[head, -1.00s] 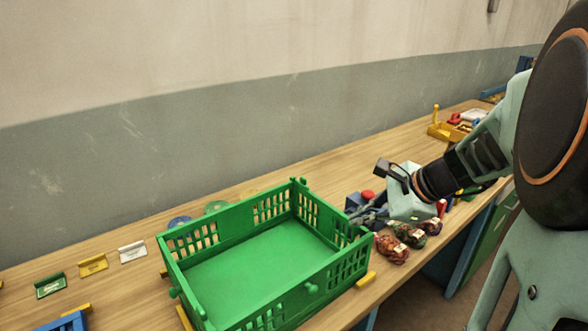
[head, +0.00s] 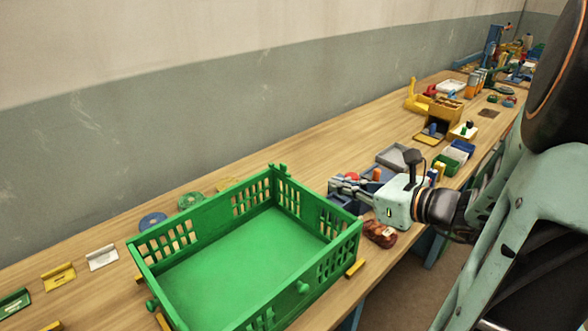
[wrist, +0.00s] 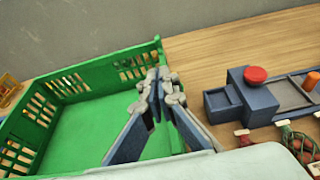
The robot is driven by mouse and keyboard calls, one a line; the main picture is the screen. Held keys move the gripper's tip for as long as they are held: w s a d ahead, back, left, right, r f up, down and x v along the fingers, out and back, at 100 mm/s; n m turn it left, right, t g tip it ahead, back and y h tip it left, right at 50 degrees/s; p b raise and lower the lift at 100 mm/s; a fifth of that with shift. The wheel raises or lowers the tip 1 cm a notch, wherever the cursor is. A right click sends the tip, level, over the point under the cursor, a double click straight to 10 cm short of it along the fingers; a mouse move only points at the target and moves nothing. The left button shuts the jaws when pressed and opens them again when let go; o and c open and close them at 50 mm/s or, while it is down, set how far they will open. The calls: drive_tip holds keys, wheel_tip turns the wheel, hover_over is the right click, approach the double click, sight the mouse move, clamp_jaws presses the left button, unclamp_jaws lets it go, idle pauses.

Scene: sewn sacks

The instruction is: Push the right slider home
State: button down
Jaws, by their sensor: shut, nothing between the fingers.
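No part shows clearly as the right slider. A green slatted crate (head: 240,280) with small green knobs (head: 303,287) on its outer walls stands on the bench; it fills the left of the wrist view (wrist: 85,130). My gripper (head: 334,184) points left beside the crate's right far corner. In the wrist view its finger ends (wrist: 160,76) meet over the crate's edge, with nothing between them; I cannot tell whether they touch it. A dark blue fixture (wrist: 250,98) with a red button (wrist: 255,75) stands right of the fingers; my gripper partly hides it in the head view.
A mesh sack (head: 380,233) lies right of the crate at the front bench edge. Sign holders (head: 103,257) stand to the left. Small trays (head: 457,151) and yellow stands lie farther along the bench. Bare wood (head: 300,150) runs along the wall behind the crate.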

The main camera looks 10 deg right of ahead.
sight(287, 167)
drive_tip(key=shift+w+a, duration=0.1)
drive_tip(key=x, duration=1.2)
drive_tip(key=shift+w+a+r+b, duration=0.2)
drive_tip(key=shift+w+b, duration=0.15)
drive_tip(key=shift+b, duration=0.05)
drive_tip(key=shift+w+a, duration=0.25)
drive_tip(key=shift+w, duration=0.2)
drive_tip(key=shift+w+a+b, duration=0.2)
drive_tip(key=shift+w+a, duration=0.05)
drive_tip(key=shift+w, duration=0.25)
drive_tip(key=shift+w+a+b, duration=0.2)
drive_tip(key=shift+w+a, duration=0.1)
drive_tip(key=shift+w, duration=0.15)
drive_tip(key=shift+s+d, duration=0.1)
